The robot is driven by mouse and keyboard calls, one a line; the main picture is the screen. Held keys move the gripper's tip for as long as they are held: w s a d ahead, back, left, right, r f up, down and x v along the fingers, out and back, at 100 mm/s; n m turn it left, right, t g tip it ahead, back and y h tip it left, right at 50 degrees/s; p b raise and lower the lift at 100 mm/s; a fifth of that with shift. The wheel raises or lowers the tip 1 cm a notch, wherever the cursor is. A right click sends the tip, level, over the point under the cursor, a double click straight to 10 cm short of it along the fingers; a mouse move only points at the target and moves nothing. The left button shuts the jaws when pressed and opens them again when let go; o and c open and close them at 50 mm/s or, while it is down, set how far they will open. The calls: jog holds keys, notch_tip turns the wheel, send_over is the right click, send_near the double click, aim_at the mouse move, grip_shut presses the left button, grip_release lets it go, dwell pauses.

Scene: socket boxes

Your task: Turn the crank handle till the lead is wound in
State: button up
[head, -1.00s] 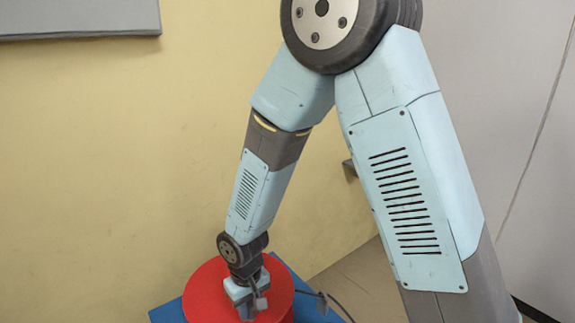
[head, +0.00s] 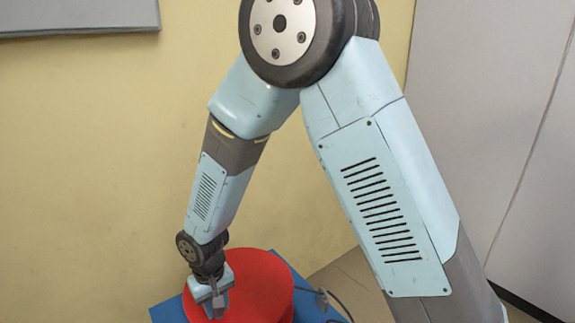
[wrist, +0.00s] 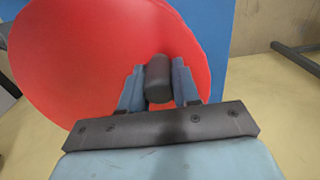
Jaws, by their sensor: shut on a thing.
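A red round reel (head: 262,284) sits on a blue base (head: 168,311) at the bottom of the head view. The red disc (wrist: 85,60) fills much of the wrist view, with the blue base (wrist: 208,22) behind it. My gripper (head: 213,305) is at the left part of the red disc. In the wrist view my gripper (wrist: 158,88) is shut on the dark grey crank handle (wrist: 158,78), one finger on each side of it. A dark lead (head: 335,297) with a small grey plug (head: 321,300) lies to the right of the reel. The handle's foot is hidden.
A yellow wall (head: 90,170) stands behind and to the left. A grey panel (head: 75,15) hangs at the upper left. Pale grey panels (head: 490,110) stand on the right. Bare tan floor (head: 350,280) shows right of the base.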

jog(key=w+a, duration=0.2)
jog(key=a, duration=0.1)
jog(key=w+a, duration=0.2)
jog(key=shift+a, duration=0.25)
jog(key=shift+w+a, duration=0.25)
jog(key=shift+w, duration=0.9)
jog(key=shift+w+a, duration=0.3)
jog(key=shift+w, duration=0.85)
jog(key=shift+w+a, duration=0.25)
jog(key=shift+w, duration=0.9)
jog(key=shift+w+d, duration=0.55)
jog(key=shift+w, duration=0.5)
jog(key=shift+w+d, duration=0.5)
jog(key=shift+w, duration=0.6)
jog(key=shift+w+d, duration=0.55)
jog(key=shift+w, duration=0.5)
jog(key=o, duration=1.6)
jog(key=shift+r, duration=4)
